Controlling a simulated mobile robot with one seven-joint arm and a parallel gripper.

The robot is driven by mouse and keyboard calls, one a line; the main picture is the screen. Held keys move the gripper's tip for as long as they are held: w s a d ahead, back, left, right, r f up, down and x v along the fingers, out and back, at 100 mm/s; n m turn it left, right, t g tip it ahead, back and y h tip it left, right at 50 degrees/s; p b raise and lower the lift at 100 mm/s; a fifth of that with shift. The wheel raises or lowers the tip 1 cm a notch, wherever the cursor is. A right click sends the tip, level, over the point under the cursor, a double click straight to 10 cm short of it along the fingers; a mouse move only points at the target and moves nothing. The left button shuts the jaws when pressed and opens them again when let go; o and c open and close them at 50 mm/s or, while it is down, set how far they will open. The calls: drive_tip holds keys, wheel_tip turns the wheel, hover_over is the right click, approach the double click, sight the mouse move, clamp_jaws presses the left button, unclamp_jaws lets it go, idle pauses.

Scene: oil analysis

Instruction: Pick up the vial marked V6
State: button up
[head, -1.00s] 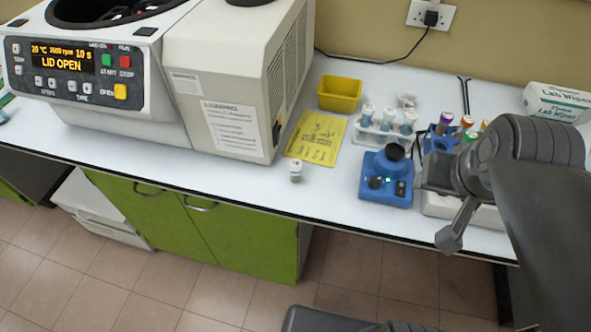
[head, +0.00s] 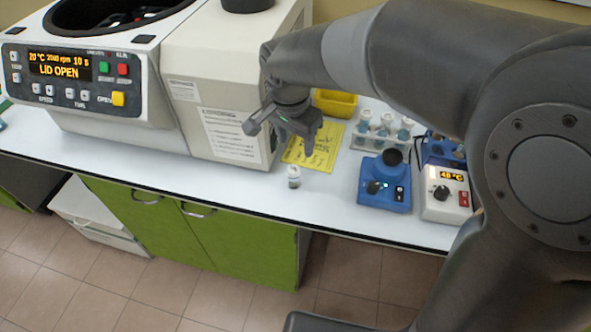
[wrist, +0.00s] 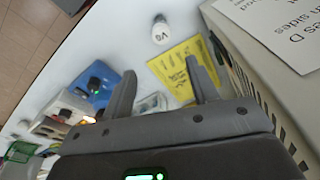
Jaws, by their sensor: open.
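A small white-capped vial (head: 293,177) stands alone on the white bench, in front of the yellow sheet. In the wrist view its white cap (wrist: 160,31) bears a mark that reads V6, beyond my fingertips. My gripper (head: 283,127) is above the bench by the centrifuge's right side, above and a little behind the vial. In the wrist view my gripper (wrist: 161,75) has its two fingers apart with nothing held between them.
The centrifuge (head: 222,90), lid open, stands close on the left. A yellow card (head: 322,150) and yellow bin (head: 336,103) lie behind. A tube rack (head: 367,140), blue mixer (head: 384,185) and heater block (head: 445,195) stand right. The bench front edge is near the vial.

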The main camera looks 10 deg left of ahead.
sight(293, 169)
drive_tip(key=shift+a+f, duration=0.55)
drive_tip(key=shift+a, duration=0.25)
drive_tip(key=f, duration=0.5)
drive_tip(key=shift+w+d+f, duration=0.1)
drive_tip(key=shift+w+d, duration=0.05)
drive_tip(key=shift+w, duration=0.05)
drive_tip(key=shift+d+f, duration=0.2)
drive_tip(key=shift+f, duration=1.15)
drive_tip(key=shift+d+f, duration=0.2)
drive_tip(key=shift+f, duration=1.15)
drive_tip(key=shift+c, duration=0.3)
drive_tip(key=c, duration=1)
drive_tip(key=shift+r, duration=0.1)
